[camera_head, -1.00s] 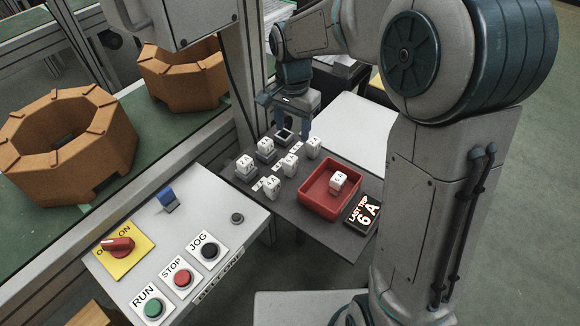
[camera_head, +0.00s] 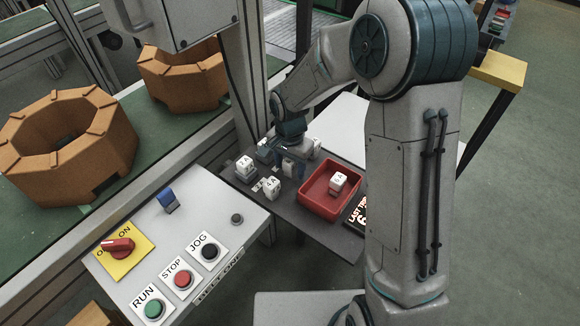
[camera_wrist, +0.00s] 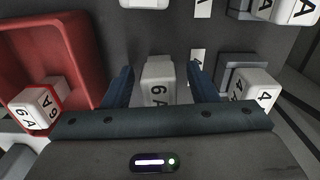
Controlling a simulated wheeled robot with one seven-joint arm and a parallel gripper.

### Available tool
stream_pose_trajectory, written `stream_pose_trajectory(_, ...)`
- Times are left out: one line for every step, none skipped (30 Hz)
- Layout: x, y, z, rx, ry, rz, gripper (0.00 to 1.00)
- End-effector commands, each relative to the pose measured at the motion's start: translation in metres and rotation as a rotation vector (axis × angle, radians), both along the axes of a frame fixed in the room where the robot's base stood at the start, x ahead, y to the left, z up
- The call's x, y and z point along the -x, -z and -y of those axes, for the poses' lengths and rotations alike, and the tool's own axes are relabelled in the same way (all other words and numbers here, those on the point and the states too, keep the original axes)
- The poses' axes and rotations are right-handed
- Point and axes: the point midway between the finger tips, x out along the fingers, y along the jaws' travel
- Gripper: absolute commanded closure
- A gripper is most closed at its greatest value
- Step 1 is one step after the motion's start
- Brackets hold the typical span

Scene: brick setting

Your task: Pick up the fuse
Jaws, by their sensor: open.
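My gripper (camera_wrist: 159,88) is open, with its two blue fingers on either side of a white fuse (camera_wrist: 158,80) marked 6 in the wrist view. The fingers appear apart from the fuse's sides. In the head view my gripper (camera_head: 290,165) is low over the dark fuse panel (camera_head: 305,220) and hides part of it. Another white fuse (camera_head: 338,181) lies in the red tray (camera_head: 318,204); it shows marked 6 A in the wrist view (camera_wrist: 38,104). More white fuses stand on the panel, one at the left (camera_head: 244,163) and one in front (camera_head: 272,186).
A fuse marked 4 A (camera_wrist: 256,90) stands close to the right finger. The red tray wall (camera_wrist: 85,45) is left of the left finger. A black sign (camera_head: 357,212) is partly hidden by my arm. A control desk (camera_head: 190,215) with buttons stands in front.

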Motion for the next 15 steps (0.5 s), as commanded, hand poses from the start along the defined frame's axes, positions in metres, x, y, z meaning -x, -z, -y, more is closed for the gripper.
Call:
stream_pose_trajectory(-0.0001, 0.001, -0.0001, 0.0, 0.0, 0.0, 0.47)
stream_pose_trajectory(-0.0001, 0.0012, 0.0, 0.0, -0.001, 0.001, 0.47)
stream_pose_trajectory(-0.0003, 0.0011, -0.0001, 0.0, -0.001, 0.001, 0.47)
stream_pose_trajectory(-0.0003, 0.001, -0.0001, 0.0, -0.001, 0.001, 0.47)
stream_pose_trajectory(-0.0002, 0.0009, 0.0, 0.0, 0.0, 0.001, 0.47)
stream_pose_trajectory(-0.0003, 0.0009, -0.0001, 0.0, 0.0, 0.001, 0.47)
stream_pose_trajectory(-0.0003, 0.0008, -0.0001, 0.0, -0.001, 0.001, 0.53)
stream_pose_trajectory(-0.0002, 0.0008, 0.0, 0.0, 0.0, 0.001, 0.61)
stream_pose_trajectory(-0.0002, 0.0008, 0.0, 0.0, 0.0, 0.001, 0.72)
stream_pose_trajectory(-0.0002, 0.0008, 0.0, 0.0, 0.0, 0.001, 0.81)
stream_pose_trajectory(-0.0003, 0.0007, -0.0001, 0.0, 0.0, 0.001, 0.89)
stream_pose_trajectory(-0.0003, 0.0007, -0.0001, 0.0, 0.0, 0.001, 0.96)
stream_pose_trajectory(-0.0003, 0.0007, -0.0001, 0.0, 0.0, 0.001, 0.96)
stream_pose_trajectory(-0.0004, 0.0005, -0.0001, 0.0, 0.0, 0.001, 0.96)
stream_pose_trajectory(-0.0004, 0.0005, -0.0001, 0.0, 0.0, 0.001, 0.96)
